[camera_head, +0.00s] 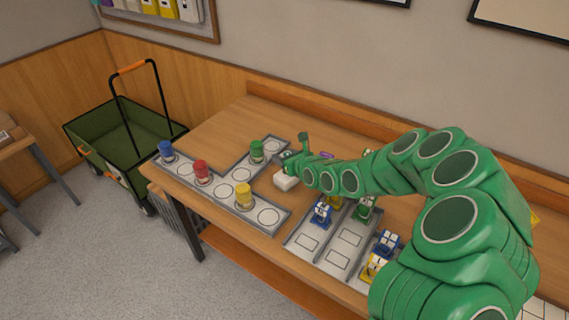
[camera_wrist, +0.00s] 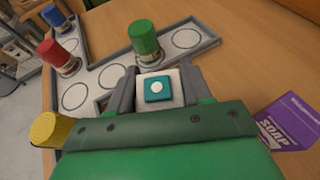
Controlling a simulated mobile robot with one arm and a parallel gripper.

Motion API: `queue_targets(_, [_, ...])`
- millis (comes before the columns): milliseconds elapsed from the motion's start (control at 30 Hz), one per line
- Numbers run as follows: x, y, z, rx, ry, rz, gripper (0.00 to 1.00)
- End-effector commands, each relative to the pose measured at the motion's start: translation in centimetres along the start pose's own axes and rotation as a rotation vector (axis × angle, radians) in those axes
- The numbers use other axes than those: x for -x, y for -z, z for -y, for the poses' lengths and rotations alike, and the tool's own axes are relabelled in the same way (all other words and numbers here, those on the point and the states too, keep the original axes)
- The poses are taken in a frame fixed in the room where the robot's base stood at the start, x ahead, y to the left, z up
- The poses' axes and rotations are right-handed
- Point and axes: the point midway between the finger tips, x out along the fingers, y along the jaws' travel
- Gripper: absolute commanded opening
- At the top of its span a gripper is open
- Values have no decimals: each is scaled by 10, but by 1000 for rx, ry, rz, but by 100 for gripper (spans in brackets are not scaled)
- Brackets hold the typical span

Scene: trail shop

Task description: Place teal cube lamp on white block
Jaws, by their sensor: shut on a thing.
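The teal cube lamp (camera_wrist: 158,89) shows in the wrist view as a teal square with a white disc on its top, between the two fingers of my gripper (camera_wrist: 160,91). My gripper is shut on it. The white block (camera_wrist: 147,74) shows as a pale surface around and beneath the teal square. In the head view, the white block (camera_head: 285,181) is just below my gripper (camera_head: 288,162). The lamp is mostly hidden by my gripper there. I cannot tell whether the lamp touches the block.
Grey trays with white circles hold a green jar (camera_head: 257,151), a red jar (camera_head: 201,172), a blue jar (camera_head: 166,151) and a yellow jar (camera_head: 243,195). A purple soap box (camera_wrist: 288,125) stands at right in the wrist view. Small blue, green and yellow items stand beneath my arm.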

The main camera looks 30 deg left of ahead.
Motion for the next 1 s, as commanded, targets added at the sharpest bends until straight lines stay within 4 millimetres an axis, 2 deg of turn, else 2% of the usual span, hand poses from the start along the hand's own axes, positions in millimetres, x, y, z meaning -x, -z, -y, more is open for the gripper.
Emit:
queue_targets(333, [-13, 29, 0, -1, 0, -4, 16])
queue_targets(767, [-15, 32, 0, 0, 0, -2, 16])
queue_targets(800, [-14, 32, 1, 0, 0, -1, 55])
queue_targets(933, [-14, 32, 0, 0, 0, -1, 74])
queue_targets(1000, [-14, 32, 0, 0, 0, -1, 74])
